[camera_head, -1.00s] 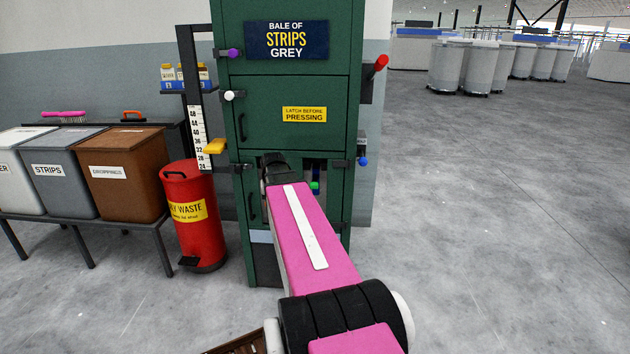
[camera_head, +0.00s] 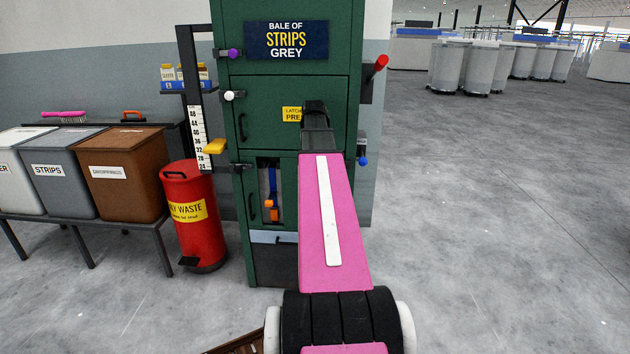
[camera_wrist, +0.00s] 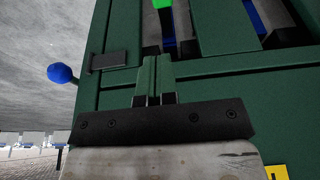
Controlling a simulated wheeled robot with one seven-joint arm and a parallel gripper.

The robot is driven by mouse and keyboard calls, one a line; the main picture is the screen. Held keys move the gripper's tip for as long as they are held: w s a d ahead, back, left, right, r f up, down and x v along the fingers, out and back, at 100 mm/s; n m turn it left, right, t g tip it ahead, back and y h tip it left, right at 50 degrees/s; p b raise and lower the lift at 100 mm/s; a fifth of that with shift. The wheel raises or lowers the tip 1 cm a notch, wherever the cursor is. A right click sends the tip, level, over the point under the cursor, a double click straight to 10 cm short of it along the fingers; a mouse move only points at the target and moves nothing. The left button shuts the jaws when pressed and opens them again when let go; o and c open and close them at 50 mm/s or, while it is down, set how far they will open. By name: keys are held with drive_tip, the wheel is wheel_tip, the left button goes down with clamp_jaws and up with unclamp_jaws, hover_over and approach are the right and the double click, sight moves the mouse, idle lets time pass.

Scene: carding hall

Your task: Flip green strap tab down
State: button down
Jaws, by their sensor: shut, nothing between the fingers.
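The green strap tab (camera_wrist: 163,3) shows at the top edge of the wrist view, on a blue strap (camera_wrist: 168,32) in a slot of the green press. Only part of the tab is in frame. In the head view my arm hides it. My gripper (camera_wrist: 154,66) is shut and empty, in front of the green press front (camera_head: 265,115) and apart from the tab. In the head view my gripper (camera_head: 316,108) is in front of the yellow latch label, above the strap opening.
An orange tab (camera_head: 271,205) hangs on another blue strap in the left opening. A blue knob (camera_head: 363,161) sticks out at the press's right edge, also in the wrist view (camera_wrist: 62,74).

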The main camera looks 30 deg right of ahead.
drive_tip(key=shift+f, duration=0.1)
drive_tip(key=x, duration=1.2)
drive_tip(key=shift+s+a+f, duration=0.25)
drive_tip(key=shift+f, duration=0.75)
wheel_tip(320, 180, down, 11)
drive_tip(key=shift+r, duration=0.2)
drive_tip(key=w+d+v, duration=0.1)
drive_tip(key=v, duration=1.3)
drive_tip(key=shift+r, duration=0.25)
drive_tip(key=shift+a+f, duration=0.1)
drive_tip(key=shift+a, duration=0.1)
